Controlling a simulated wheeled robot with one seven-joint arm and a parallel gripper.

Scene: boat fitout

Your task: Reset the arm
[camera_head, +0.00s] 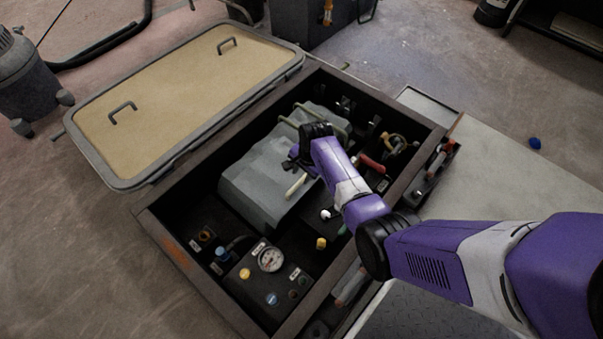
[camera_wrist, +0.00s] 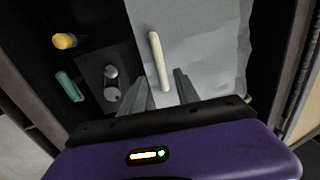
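My arm reaches from the lower right over an open dark box (camera_head: 168,250) set in the deck. My gripper (camera_head: 292,164) is above the grey block (camera_head: 250,185) inside it. In the wrist view my gripper (camera_wrist: 162,78) has its two fingers spread apart. A cream-coloured handle (camera_wrist: 158,55) lies in line with the gap between them; I see no finger closed on it. The handle also shows in the head view (camera_head: 296,186), just below the gripper. Its lower end is close to the fingers, and I cannot tell how far below them it is.
A tan hatch lid (camera_head: 190,95) with two handles lies open at the upper left. A gauge (camera_head: 271,259) and coloured knobs fill the box's near end. A red handle (camera_head: 371,164) is right of the arm. A grey bench top (camera_head: 510,195) lies to the right.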

